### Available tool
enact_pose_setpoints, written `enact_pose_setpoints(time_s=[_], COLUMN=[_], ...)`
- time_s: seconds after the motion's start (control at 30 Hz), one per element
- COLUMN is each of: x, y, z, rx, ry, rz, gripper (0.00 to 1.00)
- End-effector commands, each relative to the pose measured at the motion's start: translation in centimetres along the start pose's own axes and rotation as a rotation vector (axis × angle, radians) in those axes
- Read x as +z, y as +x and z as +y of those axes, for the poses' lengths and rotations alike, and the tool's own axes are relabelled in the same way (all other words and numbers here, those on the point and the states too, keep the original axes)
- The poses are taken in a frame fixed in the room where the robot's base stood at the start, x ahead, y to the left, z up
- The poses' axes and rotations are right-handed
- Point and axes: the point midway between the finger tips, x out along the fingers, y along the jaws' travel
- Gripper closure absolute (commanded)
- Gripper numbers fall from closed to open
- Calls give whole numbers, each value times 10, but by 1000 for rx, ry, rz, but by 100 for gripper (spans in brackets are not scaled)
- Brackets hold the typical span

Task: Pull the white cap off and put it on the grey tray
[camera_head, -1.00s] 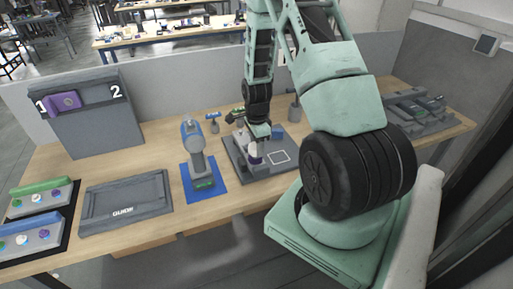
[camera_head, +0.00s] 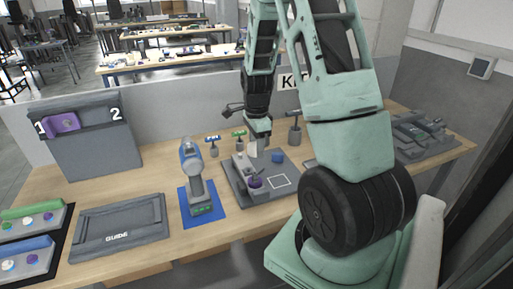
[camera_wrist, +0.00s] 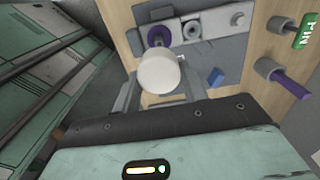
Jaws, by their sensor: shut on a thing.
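The white cap (camera_wrist: 160,70) is held between the fingers of my gripper (camera_wrist: 161,86) in the wrist view, its round top facing the camera. In the head view my gripper (camera_head: 259,142) is above the back part of the grey tray (camera_head: 291,169), clear of it. The purple part (camera_head: 255,181) that stands in a grey holder at the tray's front left is uncapped; it shows beyond the cap in the wrist view (camera_wrist: 157,35). A white square outline (camera_head: 279,181) is marked on the tray's right part and looks empty.
A blue block (camera_head: 278,156) is at the tray's back. Grey stands with upright tools (camera_head: 295,128) are behind it. A drill-like tool (camera_head: 194,170) stands on a blue mat left of the tray. A grey GUIDE panel (camera_head: 120,228) lies farther left.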

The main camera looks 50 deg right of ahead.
Motion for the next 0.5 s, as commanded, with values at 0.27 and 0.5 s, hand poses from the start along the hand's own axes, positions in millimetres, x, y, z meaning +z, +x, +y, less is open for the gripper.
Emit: enact_pose_setpoints(time_s=[0.27, 0.5], x=[0, 0], y=[-5, -8], z=[0, 0], rx=[0, 0], ry=[-1, 0], rz=[0, 0], gripper=[85, 85])
